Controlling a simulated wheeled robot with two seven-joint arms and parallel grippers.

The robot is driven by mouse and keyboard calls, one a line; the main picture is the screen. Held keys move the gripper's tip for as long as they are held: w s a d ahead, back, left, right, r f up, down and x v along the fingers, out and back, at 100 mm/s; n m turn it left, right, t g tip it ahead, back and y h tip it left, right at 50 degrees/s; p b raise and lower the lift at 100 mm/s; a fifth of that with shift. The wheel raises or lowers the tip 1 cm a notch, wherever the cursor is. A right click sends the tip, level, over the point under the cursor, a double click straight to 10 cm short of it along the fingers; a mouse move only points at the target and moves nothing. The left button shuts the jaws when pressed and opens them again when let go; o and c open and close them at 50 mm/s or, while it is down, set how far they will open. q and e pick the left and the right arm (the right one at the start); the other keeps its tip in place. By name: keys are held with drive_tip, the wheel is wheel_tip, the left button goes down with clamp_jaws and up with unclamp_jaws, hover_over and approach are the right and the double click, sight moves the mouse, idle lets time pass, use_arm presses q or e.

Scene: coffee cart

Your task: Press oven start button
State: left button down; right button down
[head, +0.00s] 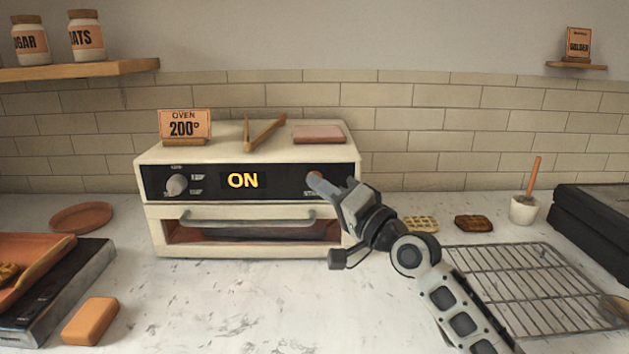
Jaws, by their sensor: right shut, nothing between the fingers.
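The cream oven (147,177) stands on the marble counter against the tiled wall. Its black front panel has a knob (177,185) on the left and a lit display (243,181) reading "ON". A reddish start button (315,174) shows at the right end of the panel. My right gripper (318,184) is shut and empty, its fingertips at this button and covering part of it. I cannot tell whether they touch it. The oven door (236,220) with its bar handle is below the panel. My left gripper is not in view.
On the oven top are an "OVEN 200°" sign (184,125), wooden tongs (262,134) and a pinkish block (319,134). A wire rack (520,285), waffles (474,223) and a white pot (523,209) are at right. An orange block (91,321) lies front left. Middle counter is clear.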

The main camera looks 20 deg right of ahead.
drive_tip(key=shift+s, duration=0.15)
drive_tip(key=shift+s+a+p, duration=0.2)
drive_tip(key=shift+s+p, duration=0.4)
drive_tip(key=shift+p, duration=0.05)
drive_tip(key=s+p, duration=0.1)
drive_tip(key=s, duration=0.1)
drive_tip(key=s+a+p, duration=0.1)
drive_tip(key=s+p, duration=0.1)
drive_tip(key=s, duration=0.1)
drive_tip(key=shift+a, duration=0.2)
drive_tip(key=shift+w, duration=0.1)
idle(0.6)
